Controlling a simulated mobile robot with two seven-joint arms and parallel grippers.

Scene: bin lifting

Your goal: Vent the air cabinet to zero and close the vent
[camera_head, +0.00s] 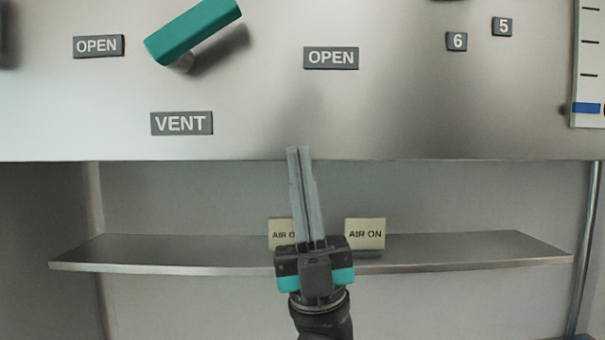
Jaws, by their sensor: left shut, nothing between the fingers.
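The air cabinet's metal panel (280,100) fills the upper part of the head view. A teal vent handle (194,31) sits above the VENT label (182,123), tilted with its right end up. An OPEN label (98,46) is to its left and another OPEN label (330,58) to its right. A gauge scale (589,65) at the right edge has a blue marker (586,108) low on it, beside a partly cut-off digit. My left gripper (299,150) is shut and empty, pointing up by the panel's lower edge, below and right of the handle and apart from it. My right gripper is not in view.
A metal shelf (160,254) runs below the panel. On it stand two AIR ON signs, the right one (365,234) clear and the left one (279,234) partly behind my gripper. Number plates 6 (456,41) and 5 (502,27) are at upper right. A post (588,240) stands at the right.

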